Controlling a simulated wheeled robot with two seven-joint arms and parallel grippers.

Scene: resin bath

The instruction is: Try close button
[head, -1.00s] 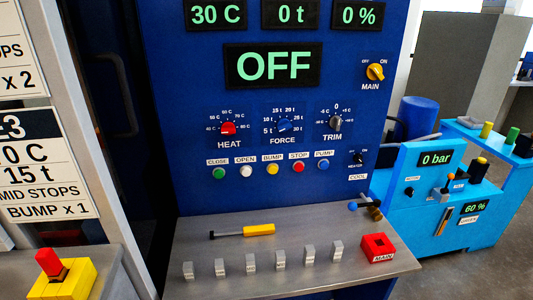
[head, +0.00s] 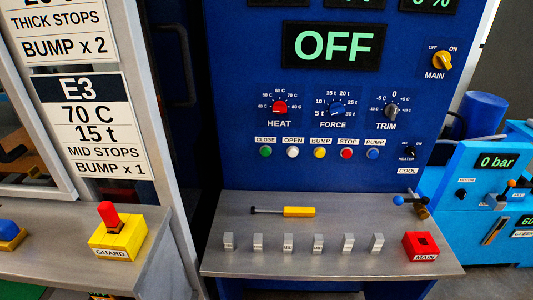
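The close button is a round green button (head: 265,151) under a CLOSE label on the blue press panel (head: 230,90). It is at the left end of a row with white OPEN, yellow BUMP, red STOP and blue PUMP buttons. The display (head: 333,44) above reads OFF. The yellow MAIN switch (head: 441,61) sits at the panel's upper right, its setting too small to tell. Neither of my grippers shows in the head view, and nothing covers the close button.
A metal shelf (head: 330,258) juts out below the panel, holding a yellow-handled tool (head: 298,212), several grey blocks and a red MAIN block (head: 420,246). At left, a yellow GUARD block (head: 117,238) with a red key stands on another ledge. Blue equipment (head: 480,170) stands at right.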

